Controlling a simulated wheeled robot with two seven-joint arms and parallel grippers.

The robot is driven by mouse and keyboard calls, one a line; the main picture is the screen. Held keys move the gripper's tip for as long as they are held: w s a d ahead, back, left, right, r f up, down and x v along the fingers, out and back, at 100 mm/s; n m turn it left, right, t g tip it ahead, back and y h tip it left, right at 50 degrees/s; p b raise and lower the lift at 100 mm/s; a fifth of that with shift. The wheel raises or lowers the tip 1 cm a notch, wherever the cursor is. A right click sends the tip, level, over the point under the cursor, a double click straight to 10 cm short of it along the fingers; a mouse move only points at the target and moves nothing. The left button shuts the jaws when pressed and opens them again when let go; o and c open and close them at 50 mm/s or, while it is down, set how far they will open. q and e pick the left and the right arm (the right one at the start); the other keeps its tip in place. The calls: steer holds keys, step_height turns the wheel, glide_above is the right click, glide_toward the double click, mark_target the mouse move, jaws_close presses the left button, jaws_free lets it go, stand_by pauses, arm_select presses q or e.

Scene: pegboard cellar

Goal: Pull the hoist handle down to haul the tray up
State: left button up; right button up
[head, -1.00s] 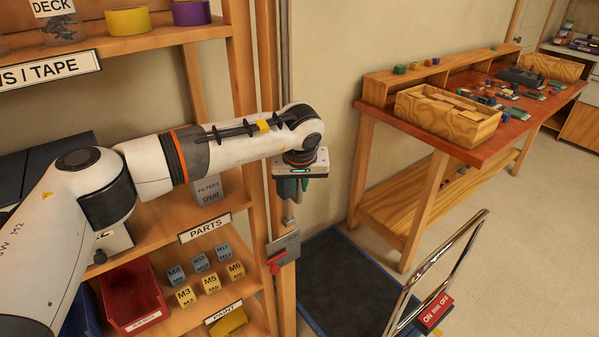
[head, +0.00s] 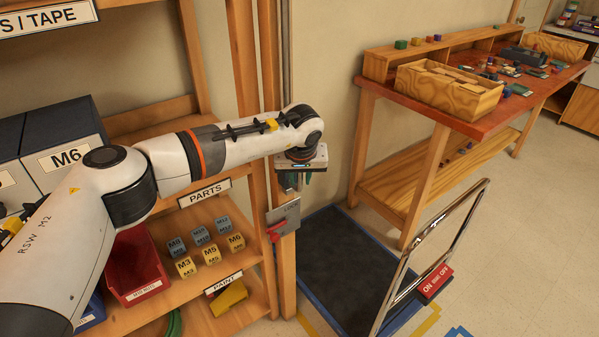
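My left gripper (head: 293,181) hangs from the white wrist in front of the wooden post (head: 287,275) at the shelf's right end. Its short dark-green fingers point down and are partly hidden by the wrist. Whether they are apart or closed on something is not clear. No hoist handle can be made out for sure; the wrist may cover it. Just below the fingers, a grey plate (head: 285,217) with a red lever (head: 274,232) is fixed on the post. I cannot pick out the hoist tray. My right gripper is not in view.
Shelves with small labelled blocks (head: 211,254) and a red bin (head: 133,265) stand left of the post. A dark platform (head: 345,265) with a chrome rail (head: 453,243) is on the floor at right. A red-topped workbench (head: 475,122) stands behind. Floor at far right is clear.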

arm_select(q)
steer(key=shift+o, duration=0.5)
steer(key=shift+w+r, duration=0.1)
steer(key=shift+r, duration=0.05)
steer(key=shift+r, duration=0.15)
steer(key=shift+r, duration=0.25)
steer(key=v, duration=1.1)
steer(key=shift+b, duration=0.3)
steer(key=shift+a+r, duration=0.1)
